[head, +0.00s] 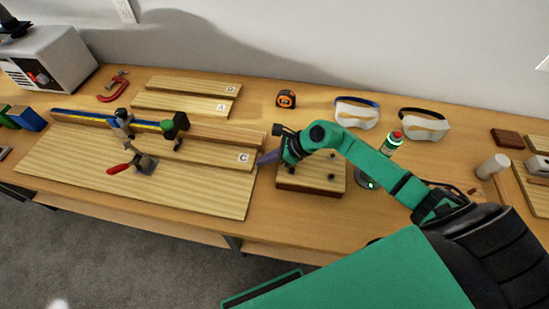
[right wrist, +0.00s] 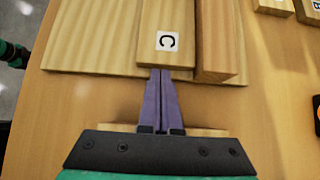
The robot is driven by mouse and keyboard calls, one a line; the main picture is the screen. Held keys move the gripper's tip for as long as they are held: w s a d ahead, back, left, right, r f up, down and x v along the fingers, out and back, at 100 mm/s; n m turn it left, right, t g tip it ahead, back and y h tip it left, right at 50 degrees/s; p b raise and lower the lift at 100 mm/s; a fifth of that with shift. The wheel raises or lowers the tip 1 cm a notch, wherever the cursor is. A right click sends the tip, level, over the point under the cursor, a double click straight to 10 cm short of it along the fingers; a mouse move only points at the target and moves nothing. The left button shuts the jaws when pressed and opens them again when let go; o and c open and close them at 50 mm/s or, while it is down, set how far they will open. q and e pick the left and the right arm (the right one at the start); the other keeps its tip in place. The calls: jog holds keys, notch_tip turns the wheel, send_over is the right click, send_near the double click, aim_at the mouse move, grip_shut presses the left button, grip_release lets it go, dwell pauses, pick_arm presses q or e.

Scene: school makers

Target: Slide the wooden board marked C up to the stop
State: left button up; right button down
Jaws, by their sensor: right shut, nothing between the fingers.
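The wooden board marked C (head: 215,152) lies flat on a wide base board (head: 80,160), along a wooden fence (head: 225,130). Its label faces up near its right end, and it also shows in the right wrist view (right wrist: 170,18). My right gripper (head: 262,161) is shut and empty. Its fingertips (right wrist: 160,72) are at the right end face of board C, seemingly touching or very close. My left gripper is not in view.
Boards B (head: 195,86) and A (head: 185,103) lie behind the fence. A wooden block with dark knobs (head: 312,185) is under my right arm. A tape measure (head: 286,98) and goggles (head: 357,112) lie behind.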

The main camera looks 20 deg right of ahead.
aim_at(241, 160)
jog(key=shift+a, duration=0.2)
jog(key=shift+a+f, duration=0.1)
jog(key=w+a+b, duration=0.2)
jog(key=a, duration=0.1)
jog(key=w+a, duration=0.1)
jog(key=shift+a+b, duration=0.15)
jog(key=shift+b, duration=0.25)
jog(key=shift+s, duration=0.1)
